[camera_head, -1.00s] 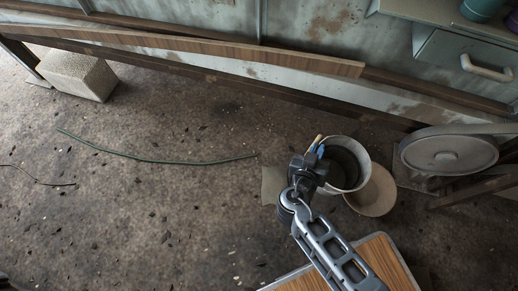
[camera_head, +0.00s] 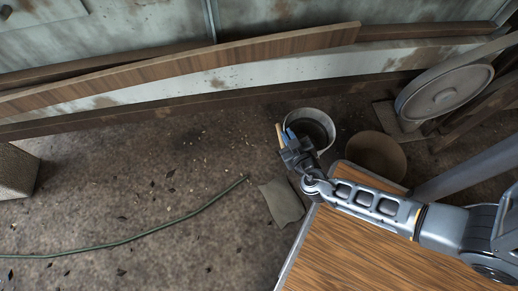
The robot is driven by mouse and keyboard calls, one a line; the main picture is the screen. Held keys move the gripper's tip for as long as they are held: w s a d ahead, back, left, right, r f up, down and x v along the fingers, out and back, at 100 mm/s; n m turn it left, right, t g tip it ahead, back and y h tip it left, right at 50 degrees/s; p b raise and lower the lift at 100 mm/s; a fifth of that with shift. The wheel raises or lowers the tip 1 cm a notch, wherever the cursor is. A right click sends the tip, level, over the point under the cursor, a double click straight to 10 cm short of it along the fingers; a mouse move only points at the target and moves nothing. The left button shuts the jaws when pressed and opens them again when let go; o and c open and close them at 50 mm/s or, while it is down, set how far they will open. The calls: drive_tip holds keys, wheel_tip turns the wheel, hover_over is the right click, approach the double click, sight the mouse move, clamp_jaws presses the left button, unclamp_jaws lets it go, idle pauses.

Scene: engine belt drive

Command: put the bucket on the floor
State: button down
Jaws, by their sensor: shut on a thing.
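The grey-white bucket (camera_head: 322,126) is upright or nearly so, with its open mouth facing up, in front of the long boards. My gripper (camera_head: 287,136) is at the bucket's left rim and shut on the bucket. Its fingertips partly cover that side of the rim. Bare floor (camera_head: 215,150) lies around the bucket. I cannot tell whether the bucket's base touches the floor or hangs a little above it.
A brown round container (camera_head: 377,150) stands right of the bucket. A wood-topped table (camera_head: 350,245) fills the lower right. Long boards (camera_head: 180,75) lean at the back. A wheel (camera_head: 445,90) is at right. A green hose (camera_head: 150,232) and flat grey sheet (camera_head: 282,201) lie on the floor.

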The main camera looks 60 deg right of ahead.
drive_tip(key=w+a+f+b, duration=0.5)
drive_tip(key=w+a+f, duration=0.2)
drive_tip(key=f, duration=0.3)
drive_tip(key=shift+a+f, duration=0.15)
drive_tip(key=shift+a, duration=0.05)
drive_tip(key=c, duration=1.2)
unclamp_jaws()
drive_tip(key=shift+w, duration=0.1)
drive_tip(key=shift+p+v, duration=1.7)
drive_tip(key=shift+v, duration=4.4)
